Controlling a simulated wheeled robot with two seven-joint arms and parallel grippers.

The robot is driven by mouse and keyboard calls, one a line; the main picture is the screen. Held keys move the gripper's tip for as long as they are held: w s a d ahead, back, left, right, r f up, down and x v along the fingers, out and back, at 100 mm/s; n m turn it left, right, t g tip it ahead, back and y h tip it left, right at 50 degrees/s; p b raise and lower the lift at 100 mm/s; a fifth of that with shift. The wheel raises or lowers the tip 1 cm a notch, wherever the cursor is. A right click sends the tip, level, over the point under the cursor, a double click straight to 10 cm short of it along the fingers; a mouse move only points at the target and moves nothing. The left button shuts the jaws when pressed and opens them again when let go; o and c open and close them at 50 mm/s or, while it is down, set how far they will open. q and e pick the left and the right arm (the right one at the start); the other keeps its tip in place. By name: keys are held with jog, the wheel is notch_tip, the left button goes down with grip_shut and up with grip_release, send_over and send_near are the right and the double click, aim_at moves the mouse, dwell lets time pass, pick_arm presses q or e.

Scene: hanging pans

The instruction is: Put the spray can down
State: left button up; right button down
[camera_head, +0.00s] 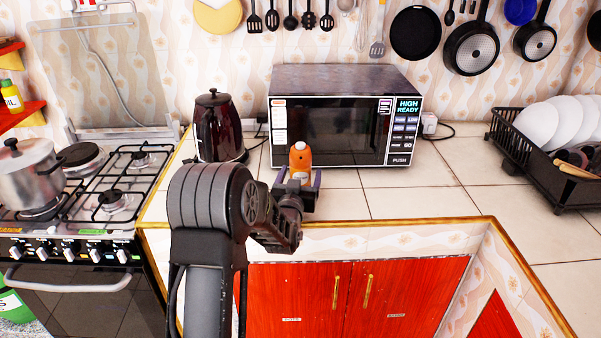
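The orange spray can (300,161) with a white top is upright in front of the microwave, above or on the tiled counter (400,205). My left gripper (299,180) has a finger on each side of the can and appears shut on it. The gripper hides the can's lower part, so I cannot tell whether its base touches the tiles. My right gripper is not in view.
The microwave (345,120) stands close behind the can, and a dark kettle (219,128) is to the left. A gas stove (100,190) is farther left. A black dish rack (530,165) with plates is at right. Counter tiles between microwave and rack are clear.

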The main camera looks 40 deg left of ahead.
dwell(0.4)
pick_arm(q)
grip_shut()
dwell(0.7)
